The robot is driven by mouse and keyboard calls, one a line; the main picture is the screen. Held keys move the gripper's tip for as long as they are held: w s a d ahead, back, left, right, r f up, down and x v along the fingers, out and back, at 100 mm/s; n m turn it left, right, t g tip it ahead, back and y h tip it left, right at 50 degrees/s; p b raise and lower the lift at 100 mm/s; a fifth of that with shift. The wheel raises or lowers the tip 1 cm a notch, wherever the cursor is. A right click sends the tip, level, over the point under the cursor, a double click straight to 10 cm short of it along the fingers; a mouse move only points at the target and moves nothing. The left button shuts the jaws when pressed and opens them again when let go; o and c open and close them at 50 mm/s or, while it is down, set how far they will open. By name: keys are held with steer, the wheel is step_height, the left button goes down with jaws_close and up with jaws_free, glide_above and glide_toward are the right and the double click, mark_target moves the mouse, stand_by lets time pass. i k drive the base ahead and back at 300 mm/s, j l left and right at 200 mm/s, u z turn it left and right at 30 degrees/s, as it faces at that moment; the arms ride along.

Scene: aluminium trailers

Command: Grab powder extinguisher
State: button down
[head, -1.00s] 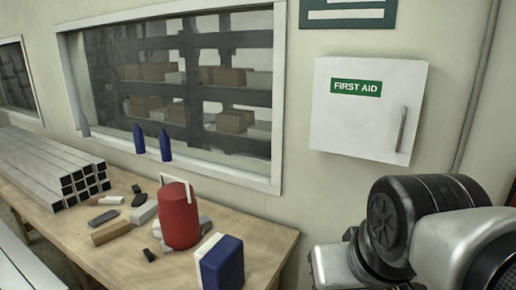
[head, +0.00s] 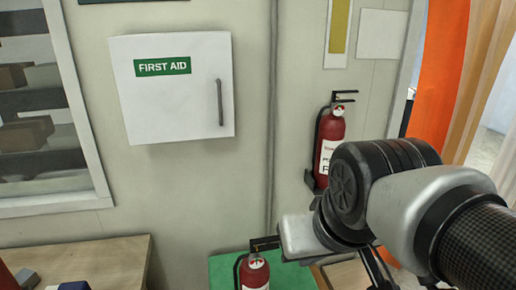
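Two red fire extinguishers show in the head view. One extinguisher (head: 328,138) hangs upright on the wall right of the first aid cabinet, with a black handle and a white label. My arm covers its lower right part, and only a few letters of the label show, one of them a large P. The other extinguisher (head: 254,273) stands at the bottom by a green surface; its lower body is cut off by the frame, so its type cannot be read. My arm's dark and silver links fill the lower right. My gripper cannot be made out.
A white first aid cabinet (head: 172,88) is on the wall at the left, beside a window. A wooden table (head: 110,262) is at the lower left. The green surface (head: 226,271) is at the bottom middle. An orange curtain-like panel (head: 447,75) is at the right.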

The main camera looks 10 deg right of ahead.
mark_target(330, 133)
steer(key=z, duration=0.65)
steer(key=k, duration=0.2)
steer(key=k+u, duration=0.35)
steer(key=k+j+u, duration=0.1)
steer(key=u, duration=0.3)
steer(key=i+l+u, duration=0.1)
steer(key=l+u, duration=0.5)
steer(key=u, duration=0.15)
steer(key=i+l, duration=0.1)
steer(key=l, duration=1.4)
steer(key=i+l, duration=0.15)
steer(key=l, duration=0.6)
